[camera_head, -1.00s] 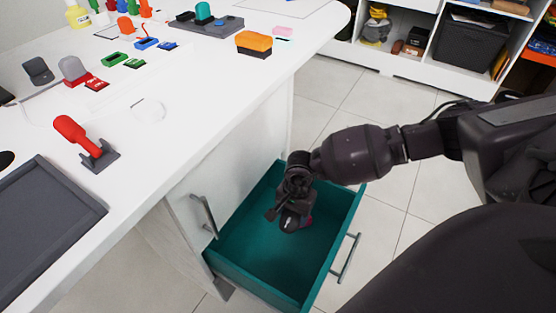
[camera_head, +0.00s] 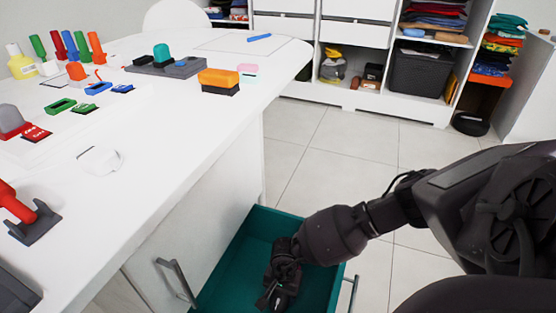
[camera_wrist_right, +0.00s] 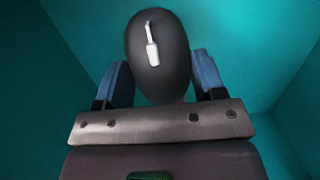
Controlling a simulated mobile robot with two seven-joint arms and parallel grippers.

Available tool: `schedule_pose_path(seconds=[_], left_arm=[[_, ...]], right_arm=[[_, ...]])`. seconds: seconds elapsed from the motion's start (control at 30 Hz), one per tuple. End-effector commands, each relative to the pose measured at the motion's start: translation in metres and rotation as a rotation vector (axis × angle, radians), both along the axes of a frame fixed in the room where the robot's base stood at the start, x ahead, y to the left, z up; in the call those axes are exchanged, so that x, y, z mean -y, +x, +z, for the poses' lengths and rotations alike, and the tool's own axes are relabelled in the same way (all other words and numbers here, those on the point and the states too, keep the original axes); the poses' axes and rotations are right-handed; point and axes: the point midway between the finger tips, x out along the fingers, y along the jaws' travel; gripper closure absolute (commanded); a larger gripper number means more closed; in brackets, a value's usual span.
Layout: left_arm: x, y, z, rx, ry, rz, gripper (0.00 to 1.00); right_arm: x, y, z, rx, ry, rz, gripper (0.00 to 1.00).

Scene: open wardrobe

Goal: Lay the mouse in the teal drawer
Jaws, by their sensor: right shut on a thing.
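The teal drawer (camera_head: 232,262) is pulled open below the white table, at the bottom of the head view. My right gripper (camera_head: 276,297) reaches down inside it. In the right wrist view the black mouse (camera_wrist_right: 157,45), with a silver scroll wheel, sits between the two blue-padded fingers of my right gripper (camera_wrist_right: 162,82), which is shut on it. Teal drawer walls (camera_wrist_right: 265,45) surround it there. Whether the mouse touches the drawer floor I cannot tell. My left gripper is not in view.
The white table (camera_head: 150,170) carries several small items, including an orange and black block (camera_head: 219,82) near its edge. A drawer handle (camera_head: 177,281) sticks out at the table's front. Shelves with a dark basket (camera_head: 420,72) stand at the back. The tiled floor is clear.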

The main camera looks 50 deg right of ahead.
Motion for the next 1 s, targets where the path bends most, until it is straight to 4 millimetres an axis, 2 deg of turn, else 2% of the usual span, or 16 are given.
schedule_pose_path(seconds=[0.13,0.3,0.4,0.67,0.83,0.87,1.0], left_arm=[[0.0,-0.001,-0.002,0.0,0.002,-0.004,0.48],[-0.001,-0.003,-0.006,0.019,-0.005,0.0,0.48],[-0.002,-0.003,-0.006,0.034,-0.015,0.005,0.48],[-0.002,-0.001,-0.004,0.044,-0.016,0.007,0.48],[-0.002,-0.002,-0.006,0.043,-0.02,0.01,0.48],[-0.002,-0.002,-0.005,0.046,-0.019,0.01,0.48],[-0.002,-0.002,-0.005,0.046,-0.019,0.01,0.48]], right_arm=[[-0.001,0.0,-0.009,0.0,0.001,0.0,0.65],[0.0,-0.003,-0.036,-0.007,-0.001,-0.001,0.65],[0.0,-0.002,-0.045,-0.004,-0.001,0.0,0.65],[0.0,0.001,-0.042,0.003,0.0,0.001,0.65],[0.0,0.0,-0.047,0.002,0.001,0.0,0.65],[0.0,0.001,-0.046,0.002,0.0,0.001,0.32],[0.0,0.001,-0.045,0.003,0.0,0.001,0.11]])
